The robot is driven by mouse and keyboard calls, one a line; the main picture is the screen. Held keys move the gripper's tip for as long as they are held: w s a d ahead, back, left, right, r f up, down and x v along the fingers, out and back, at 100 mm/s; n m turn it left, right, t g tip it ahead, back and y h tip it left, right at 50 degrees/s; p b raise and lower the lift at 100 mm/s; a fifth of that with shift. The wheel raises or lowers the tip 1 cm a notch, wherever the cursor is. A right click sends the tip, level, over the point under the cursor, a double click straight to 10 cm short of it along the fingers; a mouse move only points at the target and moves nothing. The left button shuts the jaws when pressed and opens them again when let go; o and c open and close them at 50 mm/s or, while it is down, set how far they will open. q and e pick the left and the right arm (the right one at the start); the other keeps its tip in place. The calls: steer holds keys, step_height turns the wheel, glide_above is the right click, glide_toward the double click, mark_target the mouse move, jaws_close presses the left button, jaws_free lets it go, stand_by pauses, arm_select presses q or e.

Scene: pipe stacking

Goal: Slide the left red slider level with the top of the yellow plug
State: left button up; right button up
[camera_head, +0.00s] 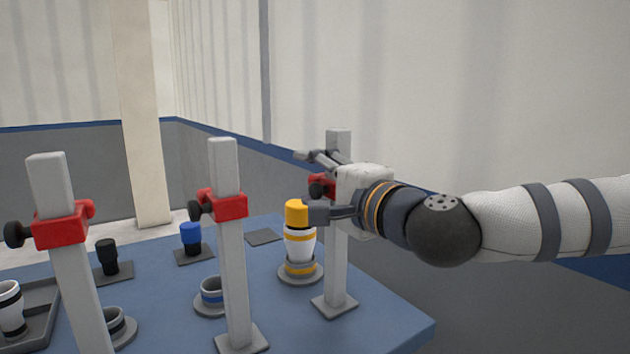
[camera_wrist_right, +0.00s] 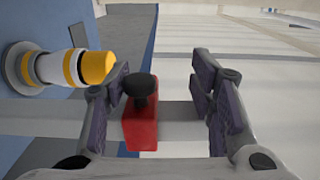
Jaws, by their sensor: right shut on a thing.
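The left red slider (camera_head: 62,226) is on the left grey post, with a black knob on its left side. A second red slider (camera_head: 222,204) is on the middle post. A third red slider (camera_head: 318,187) is on the right post, partly hidden by my right gripper (camera_head: 312,185). The yellow plug (camera_head: 296,212) tops a white pipe beside the right post. My left gripper is out of view.
A blue-capped piece (camera_head: 190,238), a black piece (camera_head: 108,257) and a ringed cup (camera_head: 211,296) stand on the blue table (camera_head: 385,325). A tray (camera_head: 40,318) with a white pipe is at the left. The table's right front corner is clear.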

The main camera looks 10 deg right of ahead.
steer(key=shift+r, duration=0.3)
steer(key=shift+s+d+r, duration=0.1)
steer(key=shift+s+d, duration=0.1)
steer(key=shift+s, duration=0.35)
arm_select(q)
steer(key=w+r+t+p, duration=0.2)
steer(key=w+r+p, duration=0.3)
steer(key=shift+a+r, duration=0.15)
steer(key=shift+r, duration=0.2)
arm_select(e)
steer(key=v, duration=1.2)
steer(key=shift+s+f, duration=0.25)
steer(key=shift+s, duration=0.15)
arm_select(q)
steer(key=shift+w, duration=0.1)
